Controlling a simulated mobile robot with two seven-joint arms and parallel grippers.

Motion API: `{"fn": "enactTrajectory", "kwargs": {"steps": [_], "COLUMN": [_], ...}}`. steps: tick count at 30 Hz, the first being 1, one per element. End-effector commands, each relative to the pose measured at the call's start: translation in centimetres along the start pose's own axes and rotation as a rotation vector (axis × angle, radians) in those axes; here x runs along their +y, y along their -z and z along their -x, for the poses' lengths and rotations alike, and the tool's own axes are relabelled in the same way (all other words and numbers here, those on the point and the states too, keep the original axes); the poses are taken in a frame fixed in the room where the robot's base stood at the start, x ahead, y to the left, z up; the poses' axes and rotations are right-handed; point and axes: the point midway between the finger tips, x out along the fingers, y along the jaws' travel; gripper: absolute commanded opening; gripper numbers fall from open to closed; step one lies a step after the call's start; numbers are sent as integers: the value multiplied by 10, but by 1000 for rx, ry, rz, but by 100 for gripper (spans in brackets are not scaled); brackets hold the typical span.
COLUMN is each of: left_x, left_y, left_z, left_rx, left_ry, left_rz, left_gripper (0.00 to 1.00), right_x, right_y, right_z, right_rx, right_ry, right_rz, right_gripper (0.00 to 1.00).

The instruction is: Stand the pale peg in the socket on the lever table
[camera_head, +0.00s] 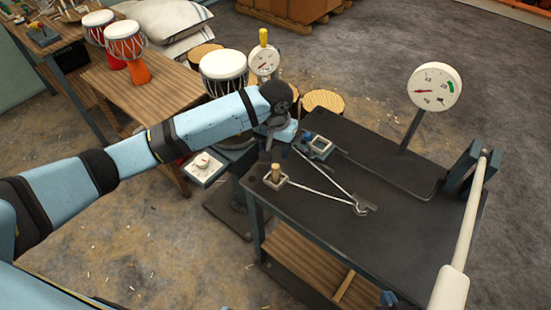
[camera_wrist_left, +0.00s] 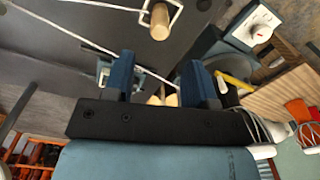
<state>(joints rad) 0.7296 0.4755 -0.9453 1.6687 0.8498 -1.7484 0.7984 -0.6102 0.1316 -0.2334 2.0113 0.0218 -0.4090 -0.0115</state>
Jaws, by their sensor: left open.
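A pale wooden peg (camera_head: 275,172) stands upright on the near left part of the dark lever table (camera_head: 400,235), with a white square outline around its foot. The peg also shows at the top of the left wrist view (camera_wrist_left: 160,20). A small blue-grey block with a pale frame (camera_head: 318,147) sits behind it; I cannot tell if it is the socket. My left gripper (camera_head: 283,132) is over the table's far left corner, beyond the peg and apart from it. Its fingers are open (camera_wrist_left: 158,84); pale wooden shapes show between them, too hidden to identify.
A white cord runs from the peg to a metal ring (camera_head: 360,207). A gauge (camera_head: 434,87) rises at the table's back, and a pale-handled lever (camera_head: 470,220) stands at right. Drums (camera_head: 125,42) and a dial box (camera_head: 204,167) lie left. The table's right middle is clear.

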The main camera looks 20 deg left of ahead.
Motion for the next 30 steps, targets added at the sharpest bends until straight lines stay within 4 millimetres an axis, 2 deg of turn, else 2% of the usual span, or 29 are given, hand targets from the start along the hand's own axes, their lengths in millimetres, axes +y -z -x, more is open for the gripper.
{"fn": "enactTrajectory", "kwargs": {"steps": [3, 6, 11, 14, 24, 30], "left_x": [0, 0, 3, 13, 67, 79], "left_y": [0, 0, -2, -8, -50, -80], "left_z": [15, 21, 20, 6, -67, -98], "left_rx": [0, -2, 2, 23, 250, 422], "left_ry": [-1, 0, -11, -53, -319, -411], "left_rz": [-1, -1, -5, -25, -109, -116], "left_gripper": [52, 52, 52, 52, 52, 52], "right_x": [0, 0, 0, 0, -1, -1], "right_y": [0, 0, 0, -1, -1, -1], "right_z": [0, 1, 1, 1, 1, 1], "right_rx": [1, 2, 0, 0, -3, -3], "right_ry": [0, 0, 1, 1, 2, 2], "right_rz": [1, 2, 3, 3, 3, 3], "right_gripper": [0, 0, 0, 0, 0, 0]}}
